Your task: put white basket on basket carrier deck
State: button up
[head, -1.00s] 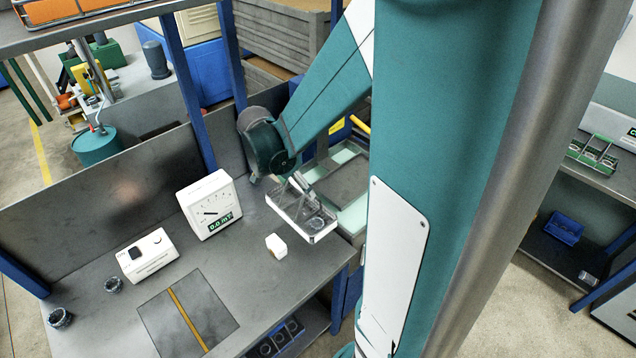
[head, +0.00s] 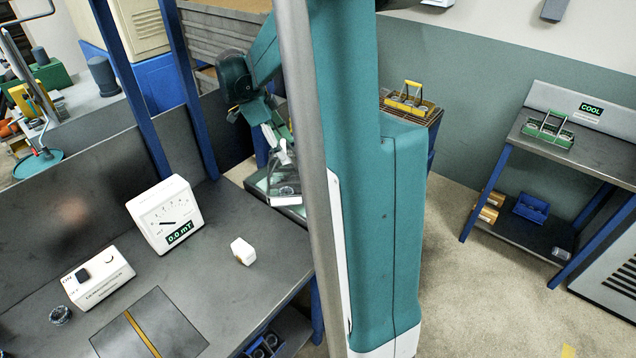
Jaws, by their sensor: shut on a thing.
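The white basket (head: 284,193) hangs from my gripper (head: 278,146), which is shut on it, at the far right end of the grey bench. The basket is partly hidden by the grey post and its contents are hard to make out. A brown deck (head: 433,121) at the back of my teal body carries a yellow-handled basket (head: 407,104). I take this for the basket carrier deck, but cannot be sure. The white basket is apart from it, to its left, with my column between them.
The bench holds a white gauge (head: 166,214), a white box unit (head: 98,277), a small white block (head: 242,251) and a dark ring (head: 60,315). A green-handled basket (head: 547,130) stands on the right-hand table (head: 590,150). Floor between is clear.

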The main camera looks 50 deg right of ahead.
jog(key=s+d+r+m+y+b, duration=0.1)
jog(key=d+r+m+b, duration=0.1)
jog(key=d+m+b, duration=0.2)
jog(key=s+d+r+m+g+y+b, duration=0.1)
jog(key=d+m+b, duration=0.3)
jog(key=d, duration=0.6)
jog(key=shift+s+d+r+m+y+b, duration=0.2)
jog(key=shift+d+r+m+y+b, duration=0.15)
jog(key=shift+r+y, duration=0.25)
jog(key=shift+f, duration=0.1)
notch_tip(320, 180, down, 6)
jog(key=b, duration=0.1)
jog(key=shift+b, duration=0.3)
jog(key=shift+f, duration=0.15)
jog(key=shift+f+b, duration=0.55)
jog(key=shift+f, duration=1.35)
jog(key=o, duration=1.3)
jog(key=shift+o, duration=0.2)
